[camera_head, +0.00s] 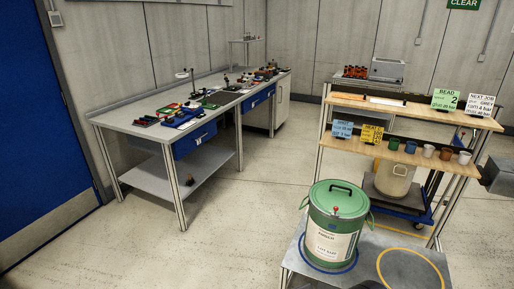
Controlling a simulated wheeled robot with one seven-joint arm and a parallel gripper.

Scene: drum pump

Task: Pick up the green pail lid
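The green pail lid (350,202) sits on top of the green pail (351,221), on its rim. It has a dark bar handle (340,187) at the back and a small red-topped part (336,209) near its front. The pail stands upright with a white label (328,240) on its front, inside a blue ring on a low grey platform (374,243). My gripper is not in view. A small dark shape shows at the bottom edge, too cut off to identify.
An empty yellow ring (440,273) lies right of the pail. Behind stands a wooden shelf rack (345,141) with cups and sign cards. A pale drum (394,180) sits on a blue dolly behind it. A long workbench (140,112) stands left. The floor between is clear.

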